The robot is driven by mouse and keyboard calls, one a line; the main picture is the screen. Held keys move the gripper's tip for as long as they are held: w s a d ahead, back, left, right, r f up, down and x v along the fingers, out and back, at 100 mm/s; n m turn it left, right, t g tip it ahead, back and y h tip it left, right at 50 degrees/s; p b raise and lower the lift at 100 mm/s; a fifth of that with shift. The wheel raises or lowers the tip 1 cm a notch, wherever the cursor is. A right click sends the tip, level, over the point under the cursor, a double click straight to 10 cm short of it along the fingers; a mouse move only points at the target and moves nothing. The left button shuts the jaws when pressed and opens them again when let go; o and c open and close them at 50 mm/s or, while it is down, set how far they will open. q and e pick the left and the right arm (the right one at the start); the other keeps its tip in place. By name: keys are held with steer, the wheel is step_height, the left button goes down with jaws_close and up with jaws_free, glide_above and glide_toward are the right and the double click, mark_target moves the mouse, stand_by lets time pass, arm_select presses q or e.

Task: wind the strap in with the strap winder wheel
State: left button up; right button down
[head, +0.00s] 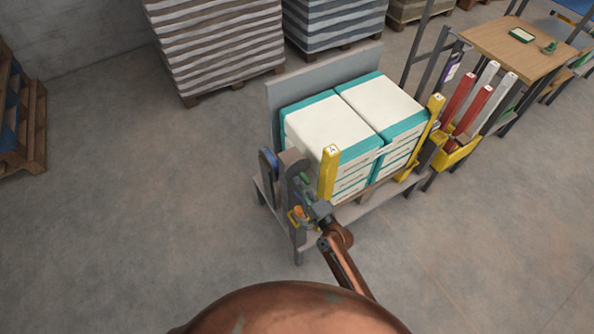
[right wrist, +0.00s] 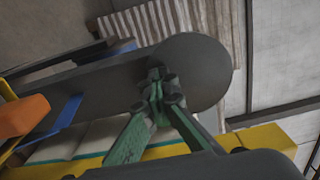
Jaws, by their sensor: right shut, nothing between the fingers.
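My right gripper (head: 307,192) is at the left end of the sack stand, close to a grey round-topped upright plate (head: 292,165). In the right wrist view its green fingers (right wrist: 155,92) are shut and empty in front of this dark grey plate (right wrist: 200,72); I cannot tell if they touch it. An orange part (head: 297,212) sits low beside the gripper; it also shows at the left of the right wrist view (right wrist: 22,116). A blue part (head: 268,162) shows at a second upright behind. I cannot clearly make out the winder wheel or strap. My left gripper is not visible.
White and teal sacks (head: 375,105) are stacked on the stand between yellow corner posts (head: 329,172). A yellow bin (head: 460,150) with red and white tubes stands right of it. A wooden table (head: 515,42) is farther right.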

steer(key=shift+f, duration=0.15)
steer(key=shift+f, duration=0.2)
steer(key=shift+r, duration=0.15)
steer(key=c, duration=0.8)
jaws_free()
stand_by(0.5)
